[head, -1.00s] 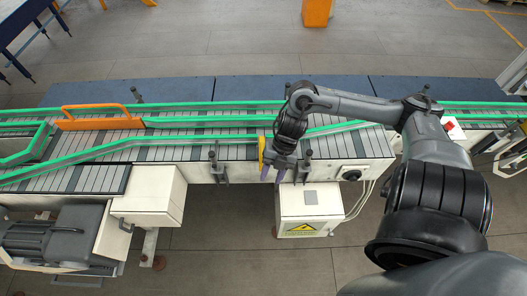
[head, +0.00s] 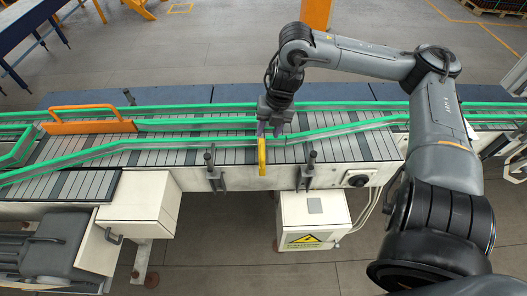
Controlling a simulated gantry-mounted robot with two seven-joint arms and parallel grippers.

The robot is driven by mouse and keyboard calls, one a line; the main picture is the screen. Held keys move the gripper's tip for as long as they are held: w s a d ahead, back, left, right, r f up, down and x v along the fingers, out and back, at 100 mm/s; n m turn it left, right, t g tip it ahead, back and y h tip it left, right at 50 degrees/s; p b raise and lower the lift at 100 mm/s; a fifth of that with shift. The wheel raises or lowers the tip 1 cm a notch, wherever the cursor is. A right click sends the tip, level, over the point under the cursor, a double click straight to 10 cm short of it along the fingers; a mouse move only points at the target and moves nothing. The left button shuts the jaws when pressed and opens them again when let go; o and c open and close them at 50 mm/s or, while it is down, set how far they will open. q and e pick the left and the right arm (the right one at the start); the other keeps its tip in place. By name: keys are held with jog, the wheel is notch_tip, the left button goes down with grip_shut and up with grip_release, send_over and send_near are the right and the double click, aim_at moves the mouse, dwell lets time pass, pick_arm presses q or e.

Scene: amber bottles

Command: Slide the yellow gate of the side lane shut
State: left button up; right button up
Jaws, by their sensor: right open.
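The yellow gate (head: 262,157) is a narrow upright piece at the front side of the conveyor. Its far end is near the green guide rail, and its near end reaches the conveyor's front edge. My right gripper (head: 269,130) is open, pointing down over the green rails just behind the gate's far end. My left gripper is out of view.
Green guide rails (head: 350,127) run along the slatted conveyor (head: 190,157). An orange handled piece (head: 88,127) stands between rails at the left. Dark clamp posts (head: 208,160) stand along the front edge. A white box with a warning sign (head: 310,222) is below.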

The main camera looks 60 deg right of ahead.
aim_at(263, 149)
jog(key=f, duration=0.2)
jog(key=w+f, duration=0.1)
jog(key=f, duration=0.5)
jog(key=shift+w+a, duration=0.2)
jog(key=shift+a, duration=0.2)
grip_shut()
